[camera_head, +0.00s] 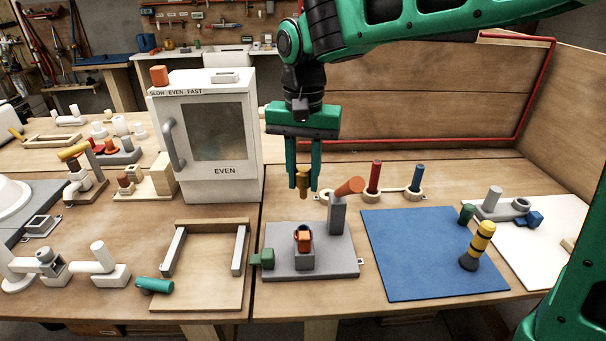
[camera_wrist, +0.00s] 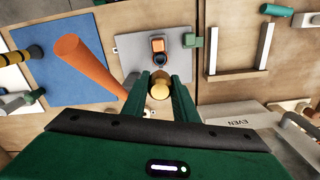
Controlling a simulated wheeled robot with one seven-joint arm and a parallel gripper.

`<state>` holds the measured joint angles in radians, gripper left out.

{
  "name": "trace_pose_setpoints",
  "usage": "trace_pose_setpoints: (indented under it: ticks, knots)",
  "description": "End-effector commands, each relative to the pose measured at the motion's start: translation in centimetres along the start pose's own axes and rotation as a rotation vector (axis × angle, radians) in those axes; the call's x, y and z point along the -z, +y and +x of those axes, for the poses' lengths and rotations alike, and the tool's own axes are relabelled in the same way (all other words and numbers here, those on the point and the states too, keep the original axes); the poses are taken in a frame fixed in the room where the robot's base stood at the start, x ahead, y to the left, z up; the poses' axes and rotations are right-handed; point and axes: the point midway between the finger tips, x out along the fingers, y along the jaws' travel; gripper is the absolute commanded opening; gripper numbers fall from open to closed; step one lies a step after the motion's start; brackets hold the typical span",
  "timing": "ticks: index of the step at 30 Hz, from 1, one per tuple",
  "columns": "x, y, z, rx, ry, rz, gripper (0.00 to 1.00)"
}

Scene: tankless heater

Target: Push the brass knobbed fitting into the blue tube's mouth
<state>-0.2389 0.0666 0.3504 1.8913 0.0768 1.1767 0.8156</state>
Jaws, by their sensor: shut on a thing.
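The brass knobbed fitting (camera_head: 303,181) hangs upright between the fingertips of my gripper (camera_head: 304,184), which is shut on it. Its round yellow knob (camera_wrist: 160,90) shows between the fingers in the wrist view. My gripper holds it in the air, behind and above the grey plate (camera_head: 345,262). An upright blue tube (camera_head: 417,177) stands in a pale ring holder to the right, well apart from the fitting. I cannot tell whether its top is open. On the grey plate, an orange piece (camera_head: 303,238) sits on a grey block; a dark round opening shows beside it in the wrist view (camera_wrist: 160,60).
A white oven-like box (camera_head: 219,185) is at the left. The blue mat (camera_head: 415,265) is mostly clear, with a black-and-yellow piece (camera_head: 480,240) on it.

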Motion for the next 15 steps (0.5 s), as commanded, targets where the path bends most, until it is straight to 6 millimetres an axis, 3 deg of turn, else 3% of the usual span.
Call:
trace_pose_setpoints:
  ticks: [15]
  knots:
    - [0.0,0.0,3.6,-0.001,-0.001,0.000,0.00]
